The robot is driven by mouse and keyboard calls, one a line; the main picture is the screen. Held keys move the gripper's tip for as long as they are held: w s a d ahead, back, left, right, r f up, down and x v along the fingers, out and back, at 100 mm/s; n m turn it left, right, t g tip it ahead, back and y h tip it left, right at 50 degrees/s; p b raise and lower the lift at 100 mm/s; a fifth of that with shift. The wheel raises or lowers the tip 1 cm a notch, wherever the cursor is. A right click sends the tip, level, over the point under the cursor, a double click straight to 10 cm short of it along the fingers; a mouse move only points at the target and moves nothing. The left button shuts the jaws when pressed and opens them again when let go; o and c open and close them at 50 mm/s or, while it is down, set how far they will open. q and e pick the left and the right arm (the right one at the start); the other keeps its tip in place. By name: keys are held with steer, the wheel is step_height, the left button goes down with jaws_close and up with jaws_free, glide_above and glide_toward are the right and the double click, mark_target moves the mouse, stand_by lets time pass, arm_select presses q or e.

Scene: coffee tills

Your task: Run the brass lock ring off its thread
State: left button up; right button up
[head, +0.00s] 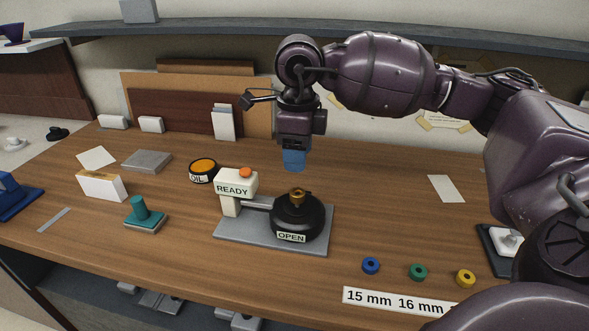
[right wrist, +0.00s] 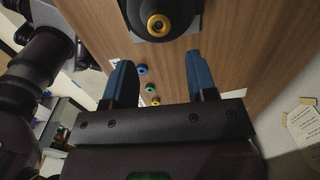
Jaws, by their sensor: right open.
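The brass lock ring (head: 298,196) sits on top of a black dome-shaped body (head: 297,218) labelled OPEN, which stands on a grey plate (head: 240,236). In the right wrist view the ring (right wrist: 158,27) shows from above as a gold ring around a dark centre. My right gripper (head: 293,160) hangs pointing down, above and behind the ring, apart from it. In the right wrist view its two blue fingers are wide apart, with nothing between the fingertips (right wrist: 160,72). My left gripper is not in view.
A white READY post (head: 236,184) with an orange button stands close left of the dome. An OIL tin (head: 203,170) is behind it. A teal-handled block (head: 143,216) is at left. Blue (head: 371,265), green (head: 418,271) and yellow (head: 466,278) rings lie at front right.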

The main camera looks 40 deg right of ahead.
mark_target(297, 194)
step_height(297, 194, down, 8)
steer(key=b, duration=0.3)
steer(key=shift+f, duration=0.35)
steer(key=shift+c, duration=1.6)
steer(key=shift+a, duration=0.1)
steer(key=c, duration=0.5)
